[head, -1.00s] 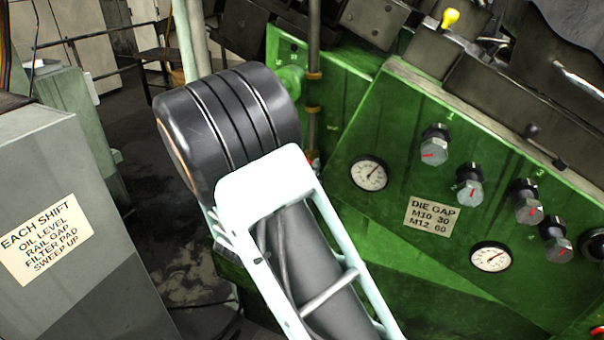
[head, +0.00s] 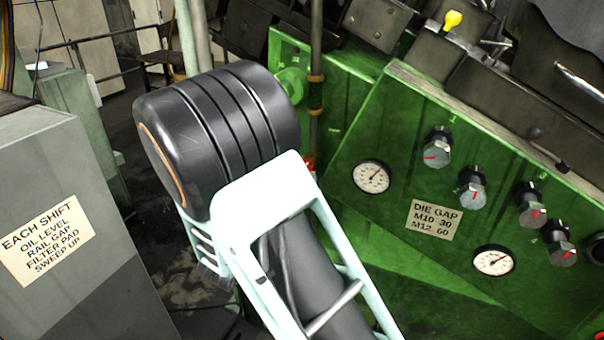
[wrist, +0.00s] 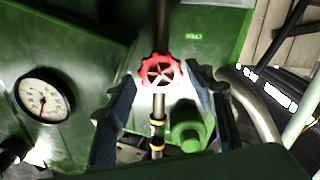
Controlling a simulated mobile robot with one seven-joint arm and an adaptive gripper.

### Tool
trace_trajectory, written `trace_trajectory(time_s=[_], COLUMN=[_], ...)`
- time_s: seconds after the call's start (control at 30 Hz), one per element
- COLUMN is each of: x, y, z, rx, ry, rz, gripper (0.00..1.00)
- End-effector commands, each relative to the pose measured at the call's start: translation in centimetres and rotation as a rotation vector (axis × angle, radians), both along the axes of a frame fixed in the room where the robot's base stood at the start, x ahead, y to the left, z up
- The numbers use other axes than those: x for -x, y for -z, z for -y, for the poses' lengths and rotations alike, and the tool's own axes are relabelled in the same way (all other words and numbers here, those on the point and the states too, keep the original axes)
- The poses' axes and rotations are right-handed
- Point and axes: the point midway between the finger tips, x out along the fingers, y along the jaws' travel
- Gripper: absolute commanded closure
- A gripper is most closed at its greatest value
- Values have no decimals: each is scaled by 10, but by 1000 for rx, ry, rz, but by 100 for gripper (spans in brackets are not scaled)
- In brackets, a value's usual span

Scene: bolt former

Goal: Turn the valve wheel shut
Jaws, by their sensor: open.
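The red valve wheel (wrist: 160,71) sits on a thin vertical pipe (wrist: 159,110) in the wrist view, with its spoked face towards the camera. In the head view only a small red bit of it (head: 309,164) shows beside my arm, and the rest is hidden. My gripper (wrist: 167,80) is open in the wrist view, one blue-grey finger on each side of the wheel. The right fingertip appears close to the rim, but I cannot tell whether it touches. The gripper is hidden behind my arm in the head view.
A green machine panel with gauges (head: 372,176), knobs (head: 437,147) and a die gap label (head: 434,219) stands at the right. A green rounded fitting (wrist: 187,125) and a curved grey pipe (wrist: 250,105) lie near the fingers. A grey cabinet (head: 60,170) stands at the left.

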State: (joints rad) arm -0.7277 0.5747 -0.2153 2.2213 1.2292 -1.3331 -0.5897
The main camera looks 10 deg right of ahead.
Motion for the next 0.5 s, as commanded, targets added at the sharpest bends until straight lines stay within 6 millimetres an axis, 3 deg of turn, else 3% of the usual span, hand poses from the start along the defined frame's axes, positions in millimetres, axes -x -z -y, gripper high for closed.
trace_trajectory(time_s=[0.23,0.5], x=[41,58], y=[0,0], z=[-31,-42], rx=[-1,0], ry=[-3,0], rz=[-1,0], gripper=[51,51])
